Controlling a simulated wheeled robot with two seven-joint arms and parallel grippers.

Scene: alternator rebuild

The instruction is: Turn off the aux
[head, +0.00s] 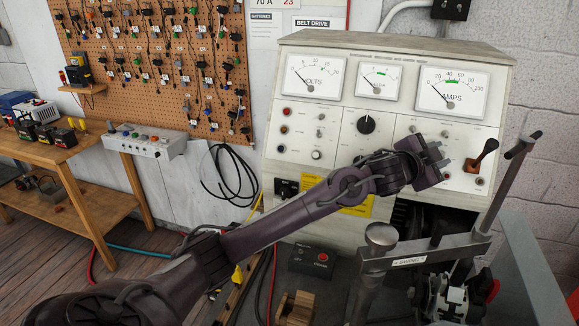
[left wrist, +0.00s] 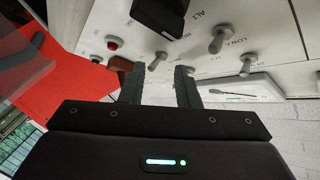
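The grey tester bench (head: 330,60) carries meters, knobs and toggle switches on its sloped front. My left gripper (head: 441,162) is at the right half of this panel, below the AMPS meter. In the left wrist view its two fingers (left wrist: 160,88) are apart, with a gap between them. A small metal toggle switch (left wrist: 157,61) shows just beyond the fingertips, in line with the gap; I cannot tell whether they touch it. I cannot read an AUX label on it. Two more toggles, one (left wrist: 218,40) by the ALT label and one (left wrist: 246,64), stand to its right. My right gripper is out of view.
A red button (left wrist: 113,43) and a black knob (left wrist: 160,14) are close to the fingers. A brown-handled lever (head: 482,156) stands right of the gripper. A metal swing arm (head: 425,250) is below. A pegboard (head: 150,60) hangs at the left.

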